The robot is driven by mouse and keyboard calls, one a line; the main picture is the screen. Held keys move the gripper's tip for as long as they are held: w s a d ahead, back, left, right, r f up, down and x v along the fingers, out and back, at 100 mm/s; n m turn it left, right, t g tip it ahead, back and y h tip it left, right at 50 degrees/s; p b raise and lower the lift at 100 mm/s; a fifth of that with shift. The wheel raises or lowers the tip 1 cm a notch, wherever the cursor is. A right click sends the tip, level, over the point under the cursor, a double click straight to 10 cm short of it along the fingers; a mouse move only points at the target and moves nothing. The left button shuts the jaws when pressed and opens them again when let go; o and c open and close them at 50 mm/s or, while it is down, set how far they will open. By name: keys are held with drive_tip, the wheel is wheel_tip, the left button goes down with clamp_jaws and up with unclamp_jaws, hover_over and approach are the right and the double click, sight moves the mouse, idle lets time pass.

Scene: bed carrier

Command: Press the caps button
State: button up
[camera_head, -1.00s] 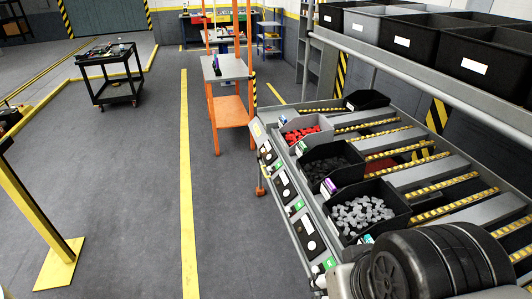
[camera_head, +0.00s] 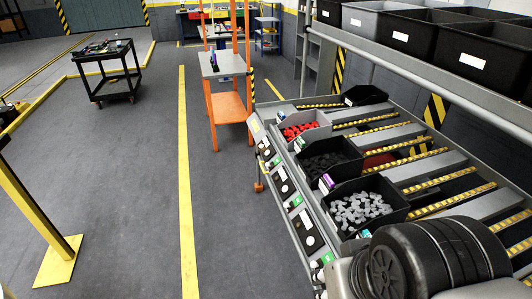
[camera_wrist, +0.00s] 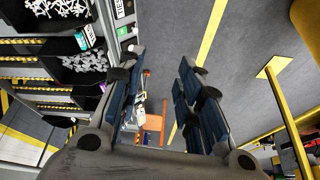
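My gripper (camera_wrist: 160,88) is open and empty in the wrist view, to the right of the rack front. It is not visible in the head view.
Upper shelf crates (camera_head: 474,60) stand above the rack at right. An orange stand (camera_head: 232,105) is beyond the rack's far end. A black cart (camera_head: 108,73) stands far left, and a yellow post (camera_head: 40,205) is near left. The grey floor between is clear.

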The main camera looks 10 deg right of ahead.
clamp_jaws()
idle(1.4)
